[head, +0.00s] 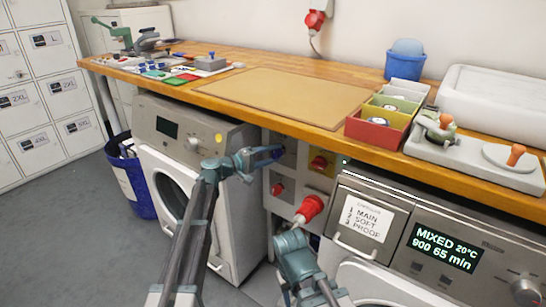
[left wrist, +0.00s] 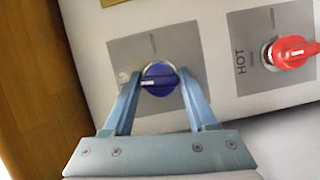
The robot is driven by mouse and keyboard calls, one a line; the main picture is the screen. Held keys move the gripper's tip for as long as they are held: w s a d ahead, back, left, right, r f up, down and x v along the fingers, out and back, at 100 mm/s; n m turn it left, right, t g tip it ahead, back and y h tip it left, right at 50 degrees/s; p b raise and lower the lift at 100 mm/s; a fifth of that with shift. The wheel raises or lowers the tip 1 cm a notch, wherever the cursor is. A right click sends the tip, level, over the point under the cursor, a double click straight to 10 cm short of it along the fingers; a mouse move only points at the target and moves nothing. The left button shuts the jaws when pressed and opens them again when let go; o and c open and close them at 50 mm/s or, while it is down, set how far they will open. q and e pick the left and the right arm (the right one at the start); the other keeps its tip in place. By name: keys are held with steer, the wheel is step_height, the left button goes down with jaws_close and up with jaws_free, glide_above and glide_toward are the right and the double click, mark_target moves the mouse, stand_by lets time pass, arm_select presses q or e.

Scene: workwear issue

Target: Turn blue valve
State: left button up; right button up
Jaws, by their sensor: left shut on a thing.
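The blue valve (head: 277,154) sits on a grey plate on the front panel below the worktop, between the two machines. It is a round blue knob with a raised bar and also shows in the left wrist view (left wrist: 160,79). My left gripper (head: 264,156) reaches it from the left, and in its wrist view its two fingers (left wrist: 160,88) lie on either side of the knob, shut on it. My right arm shows at the bottom centre; its fingertips cannot be made out.
A red valve (left wrist: 291,51) marked HOT sits beside the blue one. Another red knob (head: 278,188) and a large red connector (head: 310,208) are lower on the panel. The wooden worktop (head: 340,133) overhangs above. A washing machine (head: 190,200) stands left.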

stand_by(0.5)
arm_select(q)
steer(key=o, duration=1.4)
steer(key=shift+c, duration=0.2)
steer(key=shift+r, duration=0.1)
